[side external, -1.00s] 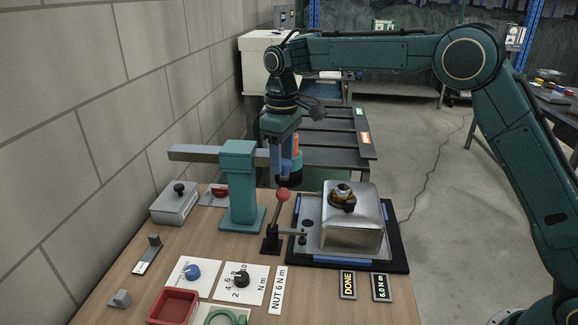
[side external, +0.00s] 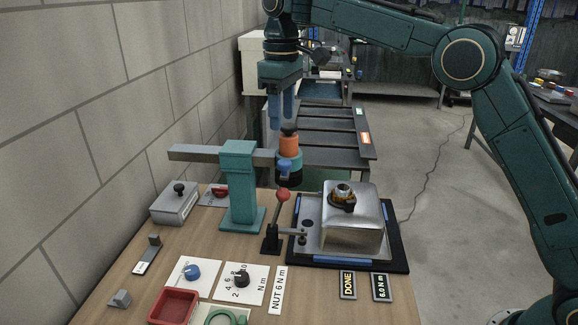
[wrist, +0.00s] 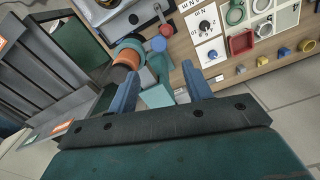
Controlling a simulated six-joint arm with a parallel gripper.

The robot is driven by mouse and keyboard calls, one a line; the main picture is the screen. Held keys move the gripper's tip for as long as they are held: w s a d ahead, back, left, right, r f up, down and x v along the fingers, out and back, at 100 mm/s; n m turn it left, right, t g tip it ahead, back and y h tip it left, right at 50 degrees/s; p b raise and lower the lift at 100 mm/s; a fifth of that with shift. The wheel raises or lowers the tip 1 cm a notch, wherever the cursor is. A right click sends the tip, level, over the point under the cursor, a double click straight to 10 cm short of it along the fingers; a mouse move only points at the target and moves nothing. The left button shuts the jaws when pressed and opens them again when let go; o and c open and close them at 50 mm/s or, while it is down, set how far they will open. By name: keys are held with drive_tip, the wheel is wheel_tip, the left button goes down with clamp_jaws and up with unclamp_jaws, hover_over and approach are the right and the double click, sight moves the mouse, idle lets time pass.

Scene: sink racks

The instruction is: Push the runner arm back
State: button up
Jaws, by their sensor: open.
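The runner arm (side external: 195,153) is a grey bar through the teal post (side external: 240,190). The runner (side external: 289,144), with an orange band and dark body, hangs at its right end, left of and above the metal block (side external: 352,230) with the nut (side external: 343,190). My gripper (side external: 281,124) is above the runner, with blue fingers pointing down; it looks apart from it. In the wrist view my gripper (wrist: 160,74) is open and empty, with the runner (wrist: 126,60) near the left finger.
A red-knobbed lever (side external: 283,196) stands just below the runner. A red tray (side external: 174,305), a dial card (side external: 241,283) and DONE and 6.0 N m labels lie at the front. A wall runs along the left.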

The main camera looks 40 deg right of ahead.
wheel_tip(320, 180, up, 4)
drive_tip(key=shift+f, duration=0.15)
idle(0.3)
drive_tip(key=shift+s, duration=0.1)
idle(0.3)
drive_tip(key=s+d+r+m+t, duration=0.15)
drive_tip(key=s+d, duration=0.25)
drive_tip(key=s, duration=0.4)
drive_tip(key=s+d+r+m+t, duration=0.1)
drive_tip(key=s+d+r+m, duration=0.15)
drive_tip(key=s, duration=0.65)
drive_tip(key=s+d+f+m+t, duration=0.1)
drive_tip(key=s+d+f, duration=0.1)
drive_tip(key=s+f, duration=0.4)
drive_tip(key=s+d+f+m+t, duration=0.1)
drive_tip(key=s+f, duration=0.5)
drive_tip(key=s, duration=0.7)
drive_tip(key=shift+s+d+t, duration=0.2)
drive_tip(key=shift+d+t, duration=0.35)
drive_tip(key=shift+d, duration=0.2)
